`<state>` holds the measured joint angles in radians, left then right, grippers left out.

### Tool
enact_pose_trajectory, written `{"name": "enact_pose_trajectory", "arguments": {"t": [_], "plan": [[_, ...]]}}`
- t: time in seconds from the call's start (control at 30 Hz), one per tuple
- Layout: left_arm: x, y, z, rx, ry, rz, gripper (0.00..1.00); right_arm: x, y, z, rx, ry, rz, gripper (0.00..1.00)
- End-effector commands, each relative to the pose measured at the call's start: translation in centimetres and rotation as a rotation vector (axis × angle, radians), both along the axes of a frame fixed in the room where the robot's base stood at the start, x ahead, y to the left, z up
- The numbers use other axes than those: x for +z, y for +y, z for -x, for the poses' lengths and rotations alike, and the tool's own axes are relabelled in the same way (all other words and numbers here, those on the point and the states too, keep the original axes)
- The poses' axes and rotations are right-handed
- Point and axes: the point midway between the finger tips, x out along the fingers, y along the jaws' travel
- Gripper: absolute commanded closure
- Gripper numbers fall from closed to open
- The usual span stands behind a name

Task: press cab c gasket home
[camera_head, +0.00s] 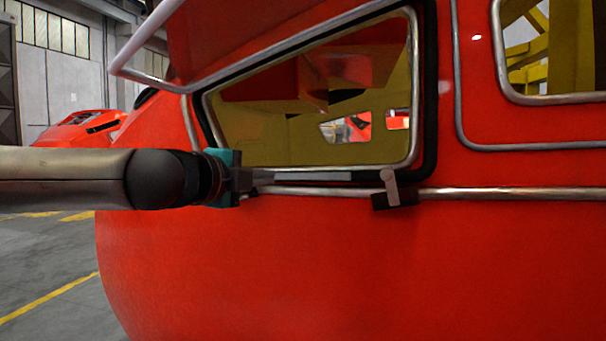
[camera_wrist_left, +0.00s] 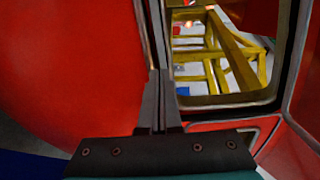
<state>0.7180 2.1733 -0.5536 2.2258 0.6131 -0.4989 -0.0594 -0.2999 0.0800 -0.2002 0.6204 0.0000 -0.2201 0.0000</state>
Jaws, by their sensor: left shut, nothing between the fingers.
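The red cab nosecone (camera_head: 300,270) fills most of the head view. Its side window opening has a black gasket (camera_head: 430,90) around it, clearest along the right side. The gasket also shows at the right of the opening in the wrist view (camera_wrist_left: 290,75). My left gripper (camera_head: 245,180) is at the opening's lower left corner, its fingers shut and empty. In the wrist view the shut fingers (camera_wrist_left: 160,75) point up along the opening's left edge. I cannot tell whether they touch the gasket. The gasket's lower left part is hidden behind the gripper. My right gripper is not in view.
A raised red panel with a pale tubular rim (camera_head: 140,50) hangs over the opening. A small grey bracket with a black block (camera_head: 395,192) sits on the metal rail below it. Yellow framework (camera_wrist_left: 225,60) shows inside. Open floor (camera_head: 45,270) lies at left.

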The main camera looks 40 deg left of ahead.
Motion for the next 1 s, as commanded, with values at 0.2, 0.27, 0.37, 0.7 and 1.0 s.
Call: {"name": "enact_pose_trajectory", "arguments": {"t": [0.2,0.27,0.37,0.7,1.0], "plan": [[0.2,0.0,0.1,0.001,-0.003,-0.002,1.00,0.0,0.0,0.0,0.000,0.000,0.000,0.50],[0.2,0.0,0.1,0.001,-0.003,-0.002,1.00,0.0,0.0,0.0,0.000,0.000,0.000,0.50],[0.2,0.0,0.1,0.001,-0.002,-0.002,1.00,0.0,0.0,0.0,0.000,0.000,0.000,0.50],[-0.1,0.6,-2.6,-0.001,0.000,0.002,1.00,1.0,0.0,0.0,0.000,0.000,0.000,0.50],[-0.4,1.5,-6.3,-0.001,0.000,0.000,1.00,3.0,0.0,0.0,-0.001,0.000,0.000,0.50]]}}
